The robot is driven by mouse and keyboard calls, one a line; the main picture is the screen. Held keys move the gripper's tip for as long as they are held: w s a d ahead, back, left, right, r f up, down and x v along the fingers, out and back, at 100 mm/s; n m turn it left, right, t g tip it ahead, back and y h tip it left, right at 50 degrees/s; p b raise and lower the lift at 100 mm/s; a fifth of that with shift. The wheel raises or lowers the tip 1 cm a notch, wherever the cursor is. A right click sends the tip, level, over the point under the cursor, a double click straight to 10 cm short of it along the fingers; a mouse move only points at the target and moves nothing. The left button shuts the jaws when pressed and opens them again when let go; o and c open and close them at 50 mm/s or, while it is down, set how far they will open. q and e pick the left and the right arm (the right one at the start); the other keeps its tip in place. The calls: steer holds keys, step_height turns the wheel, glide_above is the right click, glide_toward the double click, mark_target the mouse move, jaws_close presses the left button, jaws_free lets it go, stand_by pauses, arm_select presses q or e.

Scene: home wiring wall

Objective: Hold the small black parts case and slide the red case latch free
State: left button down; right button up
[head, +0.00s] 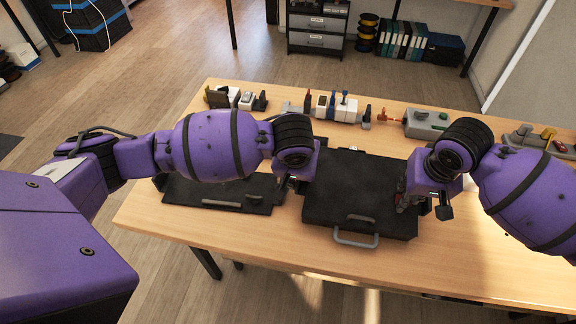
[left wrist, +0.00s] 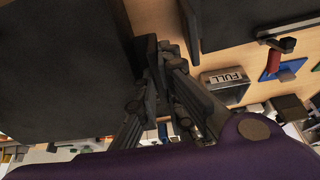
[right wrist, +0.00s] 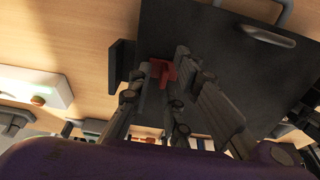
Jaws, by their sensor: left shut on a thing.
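The black parts case (head: 330,210) lies flat on the table, its grey handle (head: 356,239) toward the front edge. My left gripper (head: 290,182) is at its left side. In the left wrist view my left gripper (left wrist: 160,50) is shut on a dark piece at the edge of the case (left wrist: 60,65). The red latch (right wrist: 162,71) is at the case's right side and is partly hidden in the head view. My right gripper (right wrist: 165,62) has its fingers apart, one each side of the latch; whether they touch it is unclear.
A black tray-like panel (head: 235,205) lies left of the case. A block marked FULL (left wrist: 225,78) shows in the left wrist view. Connectors and small fixtures (head: 322,106) line the back edge, with a grey box (head: 426,122). The front right table is clear.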

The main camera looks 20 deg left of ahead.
arm_select(q)
steer(key=shift+w+r, duration=0.1)
arm_select(e)
steer(key=shift+r, duration=0.1)
steer(key=v, duration=1.2)
steer(key=shift+o, duration=0.3)
steer(key=shift+s+x, duration=0.25)
steer(key=shift+x, duration=1.8)
steer(key=shift+s+x, duration=0.25)
steer(key=shift+x, duration=1.8)
steer(key=shift+s+x, duration=0.25)
steer(key=shift+x, duration=1.8)
steer(key=shift+a, duration=0.15)
jaws_close()
